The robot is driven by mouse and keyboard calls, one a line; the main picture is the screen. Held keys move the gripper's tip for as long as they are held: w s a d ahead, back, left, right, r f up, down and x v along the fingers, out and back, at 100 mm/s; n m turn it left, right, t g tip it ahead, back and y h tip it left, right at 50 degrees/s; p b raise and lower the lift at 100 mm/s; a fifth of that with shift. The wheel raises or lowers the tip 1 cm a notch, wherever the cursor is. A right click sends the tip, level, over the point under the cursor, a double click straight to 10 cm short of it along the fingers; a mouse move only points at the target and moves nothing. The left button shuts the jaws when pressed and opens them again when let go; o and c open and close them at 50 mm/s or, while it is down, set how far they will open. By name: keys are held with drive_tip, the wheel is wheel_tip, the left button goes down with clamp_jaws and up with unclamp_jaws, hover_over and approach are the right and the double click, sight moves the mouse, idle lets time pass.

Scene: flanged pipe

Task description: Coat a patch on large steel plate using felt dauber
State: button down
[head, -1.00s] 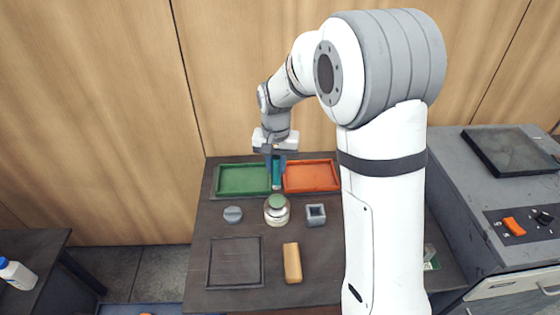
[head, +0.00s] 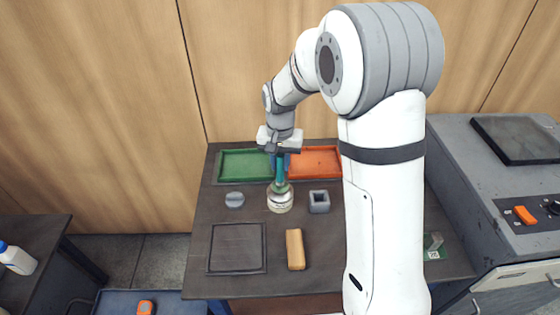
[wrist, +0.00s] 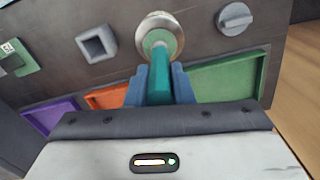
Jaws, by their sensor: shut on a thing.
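My gripper (head: 279,163) is shut on the teal handle of the felt dauber (wrist: 160,80), which points down. The dauber is over the round jar with a green top (head: 280,203); the jar also shows in the wrist view (wrist: 158,30). The dauber's lower end meets the green top in both views; I cannot tell whether it touches it or is inside. The felt tip is hidden. A dark square plate (head: 237,248), seemingly the large steel plate, lies flat at the front left of the table.
A grey round knob (head: 235,199) is left of the jar, a grey square socket (head: 319,201) right. A tan block (head: 295,249) lies in front. Green (head: 245,165) and orange (head: 316,162) trays are behind. A grey machine (head: 520,205) stands right.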

drive_tip(key=shift+s+f+b, duration=0.1)
drive_tip(key=shift+f+b, duration=0.4)
drive_tip(key=shift+f, duration=0.1)
idle(1.6)
drive_tip(key=shift+r, duration=0.1)
drive_tip(key=shift+r+p, duration=2.3)
drive_tip(key=shift+r, duration=1.2)
drive_tip(key=shift+f, duration=0.1)
